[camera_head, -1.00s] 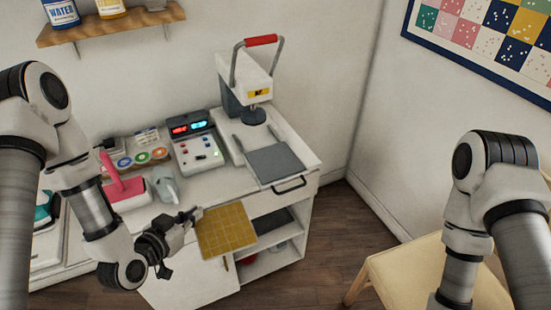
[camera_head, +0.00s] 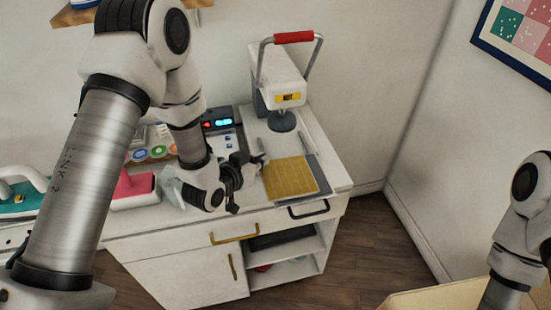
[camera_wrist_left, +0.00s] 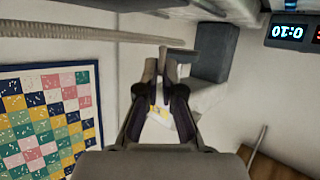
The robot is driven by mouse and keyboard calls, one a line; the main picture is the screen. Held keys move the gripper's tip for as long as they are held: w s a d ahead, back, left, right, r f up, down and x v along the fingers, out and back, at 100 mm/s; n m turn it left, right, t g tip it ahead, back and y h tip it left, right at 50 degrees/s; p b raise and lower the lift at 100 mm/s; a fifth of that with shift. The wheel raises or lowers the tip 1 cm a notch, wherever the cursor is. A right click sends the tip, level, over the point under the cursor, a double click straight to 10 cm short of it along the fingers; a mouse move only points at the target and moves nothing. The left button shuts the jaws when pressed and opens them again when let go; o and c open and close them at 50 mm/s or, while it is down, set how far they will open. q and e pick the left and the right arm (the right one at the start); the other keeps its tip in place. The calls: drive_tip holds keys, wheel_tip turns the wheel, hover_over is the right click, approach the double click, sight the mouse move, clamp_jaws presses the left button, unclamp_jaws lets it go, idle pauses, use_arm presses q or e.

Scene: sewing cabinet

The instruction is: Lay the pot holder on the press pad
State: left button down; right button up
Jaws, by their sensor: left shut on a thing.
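The pot holder (camera_head: 290,179) is a flat, mustard-yellow quilted square. In the head view it overlaps most of the grey press pad (camera_head: 323,175), whose right and front edges show past it. I cannot tell whether it touches the pad or hangs just above it. My left gripper (camera_head: 257,162) is shut on the pot holder's left edge. In the left wrist view the fingers (camera_wrist_left: 165,68) show close together, and the pot holder cannot be made out clearly there. My right gripper is out of view; only part of that arm shows.
The heat press (camera_head: 283,85) with its red handle (camera_head: 293,37) stands raised behind the pad. A control box with lit displays (camera_head: 222,123) is left of it. A drawer handle (camera_head: 309,210) juts out in front.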

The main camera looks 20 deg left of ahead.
sight(273, 161)
use_arm(q)
drive_tip(key=w, duration=0.1)
drive_tip(key=w+d, duration=0.1)
drive_tip(key=w+p, duration=0.1)
drive_tip(key=w, duration=0.1)
drive_tip(key=shift+w+d, duration=0.1)
drive_tip(key=shift+d, duration=0.15)
drive_tip(key=f, duration=0.2)
drive_tip(key=f+p, duration=0.1)
drive_tip(key=shift+w+d+f, duration=0.1)
drive_tip(key=shift+w+f, duration=0.15)
drive_tip(key=shift+f, duration=0.25)
drive_tip(key=shift+s, duration=0.1)
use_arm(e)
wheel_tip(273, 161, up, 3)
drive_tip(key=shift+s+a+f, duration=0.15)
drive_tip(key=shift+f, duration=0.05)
use_arm(q)
drive_tip(key=c, duration=1.7)
unclamp_jaws()
drive_tip(key=shift+c, duration=0.2)
drive_tip(key=o, duration=0.4)
drive_tip(key=shift+f, duration=0.1)
